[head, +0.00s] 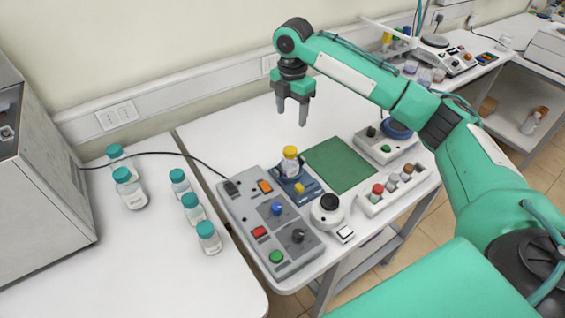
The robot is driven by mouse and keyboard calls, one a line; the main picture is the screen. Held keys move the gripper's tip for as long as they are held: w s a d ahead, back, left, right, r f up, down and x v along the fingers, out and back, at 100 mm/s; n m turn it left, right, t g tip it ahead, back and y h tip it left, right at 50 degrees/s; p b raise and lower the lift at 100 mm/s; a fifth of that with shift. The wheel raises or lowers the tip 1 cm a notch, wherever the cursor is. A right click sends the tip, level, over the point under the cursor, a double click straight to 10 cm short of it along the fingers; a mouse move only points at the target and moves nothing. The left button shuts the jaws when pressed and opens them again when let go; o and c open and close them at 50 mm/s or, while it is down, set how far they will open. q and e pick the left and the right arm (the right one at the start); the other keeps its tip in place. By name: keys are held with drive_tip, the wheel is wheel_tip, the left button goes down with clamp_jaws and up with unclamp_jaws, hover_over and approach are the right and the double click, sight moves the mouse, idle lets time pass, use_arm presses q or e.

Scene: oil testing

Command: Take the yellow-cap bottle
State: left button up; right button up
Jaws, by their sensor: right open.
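The yellow-cap bottle (290,162) is small and clear and stands upright on a dark blue device (297,188) on the white table. My right gripper (291,122) is open and empty, pointing down. In the picture it is just above the bottle's cap, apart from it. The green arm of this gripper comes in from the right. My left gripper is not in view.
A grey control box (268,222) with coloured buttons lies left of the bottle. A green mat (340,164) and a rack of small bottles (391,191) lie right. Several teal-cap bottles (130,188) stand on the left table. A large grey machine (38,160) fills the left edge.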

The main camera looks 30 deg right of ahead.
drive_tip(key=p, duration=0.2)
hover_over(290, 149)
drive_tip(key=f, duration=0.6)
drive_tip(key=shift+d+f, duration=0.1)
drive_tip(key=shift+d, duration=0.2)
wheel_tip(290, 149, down, 3)
drive_tip(key=shift+s+a+r+p, duration=0.1)
drive_tip(key=shift+a+p, duration=0.05)
drive_tip(key=shift+p, duration=0.5)
wheel_tip(290, 149, down, 4)
drive_tip(key=shift+a+r+p, duration=0.15)
drive_tip(key=shift+r+p, duration=0.1)
drive_tip(key=shift+p, duration=0.5)
drive_tip(key=shift+f, duration=0.35)
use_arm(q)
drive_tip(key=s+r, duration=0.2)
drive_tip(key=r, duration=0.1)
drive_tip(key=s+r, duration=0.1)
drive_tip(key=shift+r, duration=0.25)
use_arm(e)
clamp_jaws()
